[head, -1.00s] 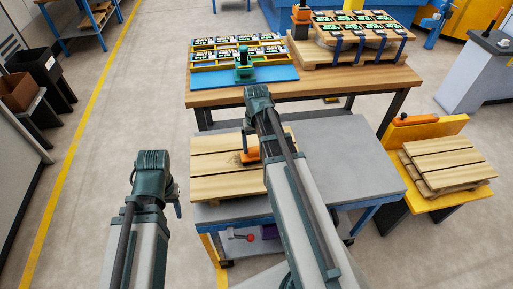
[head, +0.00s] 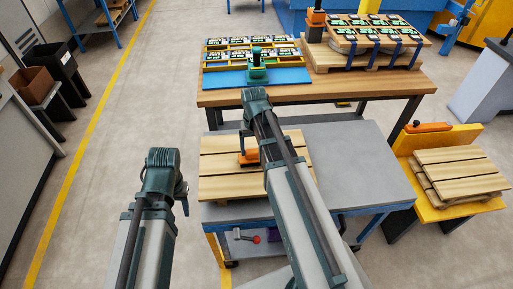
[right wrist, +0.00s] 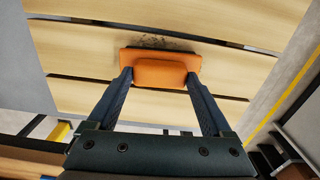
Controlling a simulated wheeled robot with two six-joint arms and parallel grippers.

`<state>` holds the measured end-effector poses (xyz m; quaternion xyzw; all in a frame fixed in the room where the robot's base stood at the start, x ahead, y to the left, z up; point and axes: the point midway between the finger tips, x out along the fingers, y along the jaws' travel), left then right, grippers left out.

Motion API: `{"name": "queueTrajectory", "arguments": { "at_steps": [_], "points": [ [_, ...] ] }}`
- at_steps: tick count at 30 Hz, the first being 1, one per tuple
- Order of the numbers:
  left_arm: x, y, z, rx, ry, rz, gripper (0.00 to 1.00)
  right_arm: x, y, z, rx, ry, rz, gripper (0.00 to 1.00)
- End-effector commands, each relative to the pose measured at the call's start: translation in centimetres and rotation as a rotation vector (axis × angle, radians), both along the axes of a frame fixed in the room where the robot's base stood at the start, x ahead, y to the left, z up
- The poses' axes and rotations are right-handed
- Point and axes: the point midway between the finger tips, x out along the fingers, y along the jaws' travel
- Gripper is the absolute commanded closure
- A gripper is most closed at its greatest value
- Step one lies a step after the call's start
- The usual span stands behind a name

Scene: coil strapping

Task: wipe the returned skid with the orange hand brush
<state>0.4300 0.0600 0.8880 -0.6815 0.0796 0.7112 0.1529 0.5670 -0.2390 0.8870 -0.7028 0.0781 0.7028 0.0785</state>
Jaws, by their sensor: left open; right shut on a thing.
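The returned skid (head: 222,185), a pale wooden slatted pallet, lies on the grey top of a blue-framed cart. The orange hand brush (head: 249,158) is on the skid's slats. In the right wrist view the brush (right wrist: 160,70) lies between both fingers of my right gripper (right wrist: 160,82), which is shut on it. A dark smudge (right wrist: 160,43) shows on the slat just beyond the brush. In the head view my right arm hides part of the skid's right side. My left gripper (head: 184,196) is open and empty, left of the skid and apart from it.
A wooden workbench (head: 330,92) behind holds a blue mat (head: 285,77), trays of dark parts and a strapped load on a pallet. A yellow stand (head: 455,204) at right holds stacked skids (head: 460,170) and another orange-handled item (head: 428,127).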

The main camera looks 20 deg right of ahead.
Motion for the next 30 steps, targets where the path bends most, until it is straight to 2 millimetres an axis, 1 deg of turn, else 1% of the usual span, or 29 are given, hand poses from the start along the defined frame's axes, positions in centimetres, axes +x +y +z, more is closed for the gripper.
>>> {"name": "queueTrajectory", "arguments": {
  "at_steps": [12,22,30],
  "points": [
    [0.0,0.0,-0.3,0.000,0.000,0.000,0.50,0.9,3.2,-0.3,0.001,0.000,0.003,0.60],
    [0.0,0.0,-0.3,0.000,0.000,0.000,0.50,1.1,3.8,-0.3,0.002,0.000,0.002,0.60],
    [0.0,0.0,-0.2,0.000,0.000,0.000,0.50,1.7,5.8,-0.1,0.002,0.000,0.003,0.60]
  ]
}}
